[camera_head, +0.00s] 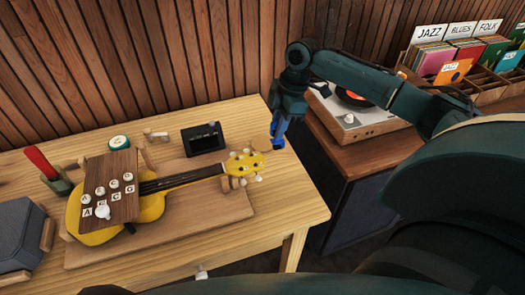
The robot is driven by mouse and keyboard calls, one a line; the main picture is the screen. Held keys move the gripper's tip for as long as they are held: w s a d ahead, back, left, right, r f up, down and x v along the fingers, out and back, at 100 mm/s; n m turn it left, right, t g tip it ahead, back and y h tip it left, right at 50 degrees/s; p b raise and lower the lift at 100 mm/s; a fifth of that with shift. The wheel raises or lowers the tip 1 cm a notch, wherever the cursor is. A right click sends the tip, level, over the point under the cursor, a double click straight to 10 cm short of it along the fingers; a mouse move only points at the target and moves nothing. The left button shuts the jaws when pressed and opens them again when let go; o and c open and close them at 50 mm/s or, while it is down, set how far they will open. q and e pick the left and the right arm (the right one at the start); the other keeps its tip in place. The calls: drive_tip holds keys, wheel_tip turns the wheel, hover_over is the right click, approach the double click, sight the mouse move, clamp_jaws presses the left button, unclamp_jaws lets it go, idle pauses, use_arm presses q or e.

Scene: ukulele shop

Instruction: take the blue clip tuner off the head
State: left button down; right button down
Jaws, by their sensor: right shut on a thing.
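A yellow ukulele (150,207) lies on a wooden board on the workbench, its neck pointing right. Its head (243,163) with pale tuning pegs is at the right end of the board. My right gripper (280,127) points down beyond the right back of the head. It is shut on the blue clip tuner (279,131), which shows at its fingertips, partly covered by the fingers. The tuner appears apart from the head, near the bench's right edge. My left gripper is not in view.
A brown round-ended piece (262,144) stands close beside the tuner. A small black device (203,139) sits behind the neck. A wooden lettered panel (110,185) covers part of the ukulele body. A turntable (350,115) and record bins (470,70) stand at right.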

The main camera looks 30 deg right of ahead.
drive_tip(key=shift+r, duration=1.4)
drive_tip(key=shift+r, duration=0.25)
